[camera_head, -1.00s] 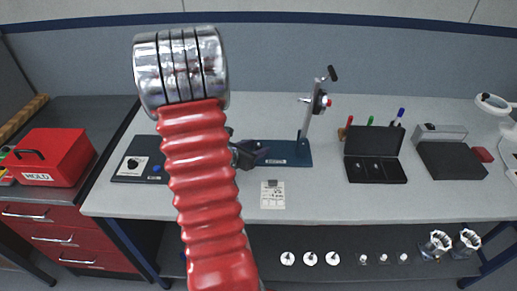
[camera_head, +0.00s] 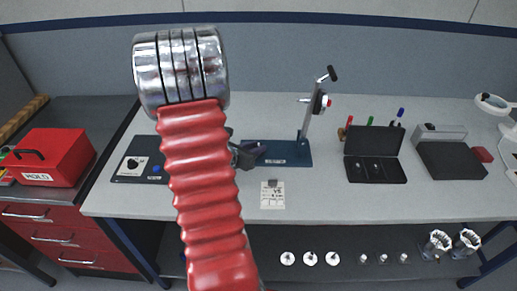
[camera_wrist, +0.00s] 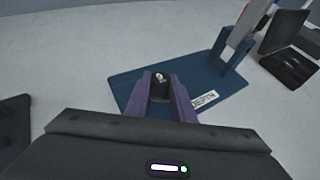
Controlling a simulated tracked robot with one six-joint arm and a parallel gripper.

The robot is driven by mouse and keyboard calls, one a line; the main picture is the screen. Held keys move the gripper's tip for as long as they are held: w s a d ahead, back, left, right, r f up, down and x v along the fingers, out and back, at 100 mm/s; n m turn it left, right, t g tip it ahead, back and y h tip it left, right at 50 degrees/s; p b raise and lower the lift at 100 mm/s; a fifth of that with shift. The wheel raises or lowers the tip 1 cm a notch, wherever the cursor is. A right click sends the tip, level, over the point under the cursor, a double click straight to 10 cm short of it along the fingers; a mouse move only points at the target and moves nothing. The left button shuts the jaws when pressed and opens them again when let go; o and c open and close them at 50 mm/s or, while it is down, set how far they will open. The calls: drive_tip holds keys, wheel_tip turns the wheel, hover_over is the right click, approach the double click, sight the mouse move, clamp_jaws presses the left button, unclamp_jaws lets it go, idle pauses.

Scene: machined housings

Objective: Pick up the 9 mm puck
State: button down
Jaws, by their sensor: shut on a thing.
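My gripper (camera_wrist: 160,90) is shut on a small dark puck (camera_wrist: 159,86) with a pale mark on top; its size is not readable. In the wrist view the fingers hold it from both sides, over or near the blue base of the stand marked DEPTH (camera_wrist: 215,88). In the head view my gripper (camera_head: 247,155) is at the left end of that blue base (camera_head: 290,153), partly behind my red arm. The puck cannot be made out there. Whether it touches the base or hangs above it, I cannot tell.
A white card (camera_head: 272,196) lies in front of the stand. An open black case (camera_head: 375,172), pens and a dark box (camera_head: 450,160) are to the right. The bench front between them is clear.

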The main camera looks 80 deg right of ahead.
drive_tip(key=shift+r, duration=0.1)
wheel_tip(320, 180, up, 10)
idle(0.9)
idle(0.5)
